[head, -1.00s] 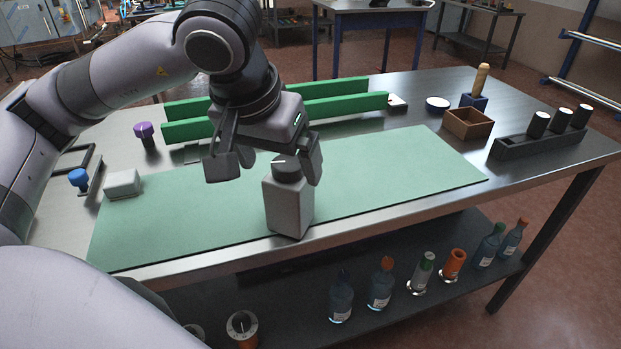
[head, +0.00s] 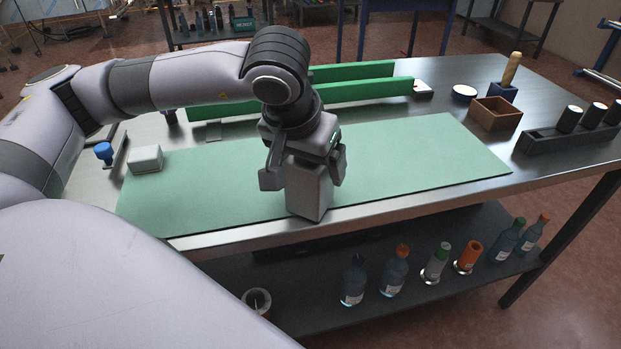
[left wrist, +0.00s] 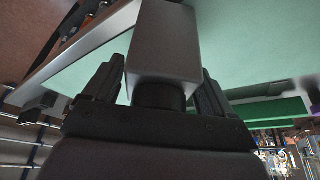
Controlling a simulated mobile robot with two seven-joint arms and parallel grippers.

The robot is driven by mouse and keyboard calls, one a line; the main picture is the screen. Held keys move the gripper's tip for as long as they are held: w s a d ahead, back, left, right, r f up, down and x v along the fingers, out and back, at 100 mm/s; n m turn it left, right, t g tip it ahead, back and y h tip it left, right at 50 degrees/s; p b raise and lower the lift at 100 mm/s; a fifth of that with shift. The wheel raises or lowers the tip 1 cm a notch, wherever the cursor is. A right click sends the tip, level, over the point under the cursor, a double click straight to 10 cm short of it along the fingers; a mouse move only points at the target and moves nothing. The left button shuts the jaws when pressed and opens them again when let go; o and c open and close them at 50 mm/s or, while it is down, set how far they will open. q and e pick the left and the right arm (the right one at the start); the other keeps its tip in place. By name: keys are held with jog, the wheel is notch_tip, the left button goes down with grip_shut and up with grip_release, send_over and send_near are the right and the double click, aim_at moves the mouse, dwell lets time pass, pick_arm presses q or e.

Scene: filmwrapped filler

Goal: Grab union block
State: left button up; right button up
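My left gripper (head: 303,177) points down over a grey square bottle (head: 308,197) at the near edge of the green mat. The bottle stands upright. Its black cap is hidden in the head view but shows low between the fingers in the left wrist view. There the fingers (left wrist: 155,92) stand open on either side of the bottle (left wrist: 165,45), with a gap at the left finger. I cannot tell for sure which thing is the union block; a small pale block (head: 146,158) lies at the mat's left end, apart from the gripper. My right gripper is not in view.
The green mat (head: 430,150) is mostly bare to the right. Green rails (head: 365,91) lie behind it. A wooden box (head: 495,113) and a dark rack (head: 570,138) with several black cylinders stand at right. Several bottles (head: 394,272) stand on the lower shelf.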

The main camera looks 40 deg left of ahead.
pick_arm(q)
jog(key=shift+r, duration=0.1)
grip_shut()
jog(key=shift+r, duration=0.1)
